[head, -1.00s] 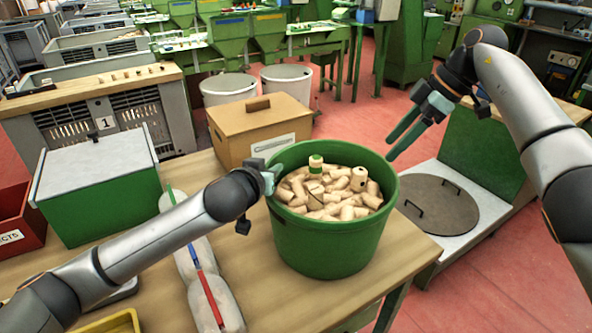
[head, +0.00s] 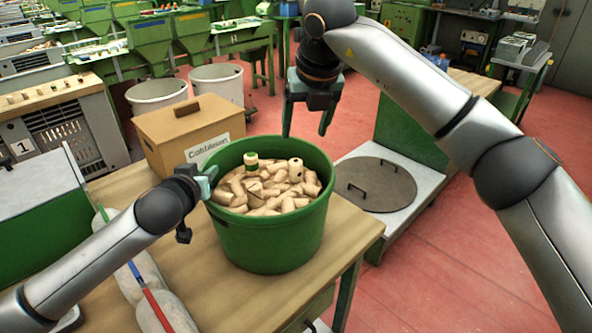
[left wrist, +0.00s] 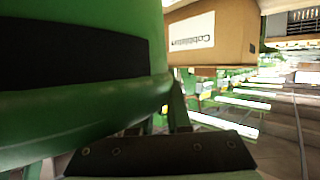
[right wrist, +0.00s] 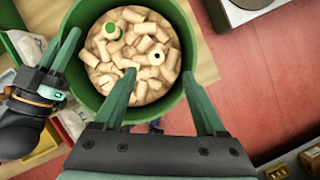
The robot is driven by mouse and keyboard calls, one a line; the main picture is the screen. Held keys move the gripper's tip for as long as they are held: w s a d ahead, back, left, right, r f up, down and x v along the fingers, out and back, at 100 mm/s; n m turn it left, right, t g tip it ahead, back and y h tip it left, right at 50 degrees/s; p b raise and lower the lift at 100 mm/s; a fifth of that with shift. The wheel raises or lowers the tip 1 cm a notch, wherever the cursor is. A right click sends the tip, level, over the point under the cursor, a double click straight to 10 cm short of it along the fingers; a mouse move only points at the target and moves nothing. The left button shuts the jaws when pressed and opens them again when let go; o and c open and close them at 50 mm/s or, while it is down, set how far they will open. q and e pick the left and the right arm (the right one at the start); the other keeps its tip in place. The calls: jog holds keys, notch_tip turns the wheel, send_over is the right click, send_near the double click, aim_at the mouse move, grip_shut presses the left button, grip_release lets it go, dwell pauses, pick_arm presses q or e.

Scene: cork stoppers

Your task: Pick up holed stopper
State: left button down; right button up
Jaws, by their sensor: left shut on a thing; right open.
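The green bucket (head: 268,245) stands on the wooden table, full of pale cork stoppers. A stopper with dark holes (head: 295,170) stands upright at the right of the pile; its holed top also shows in the right wrist view (right wrist: 156,58). A stopper with a green band (head: 251,161) stands to its left. My left gripper (head: 207,184) is shut on the bucket's left rim; the bucket wall (left wrist: 80,110) fills much of the left wrist view. My right gripper (head: 307,122) is open and empty above the bucket's back right, fingers down. In its wrist view (right wrist: 158,75) the holed stopper lies between the fingertips.
A cardboard box (head: 185,128) stands behind the bucket. A green and grey bin (head: 35,215) and tied pale bags (head: 150,290) are at the left. A round lid (head: 375,184) with handles lies on a grey platform at the right. The table's front right is clear.

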aim_at(297, 164)
jog(key=shift+n, duration=0.5)
jog(key=x, duration=0.7)
jog(key=shift+s+a, duration=0.1)
jog(key=shift+s, duration=0.1)
jog(key=x, duration=0.3)
jog(key=s+x, duration=0.1)
jog(key=shift+w+a+f, duration=0.15)
jog(key=shift+w+f, duration=0.05)
jog(key=shift+f, duration=0.25)
jog(key=shift+w+f, duration=0.2)
jog(key=shift+f, duration=0.1)
grip_shut()
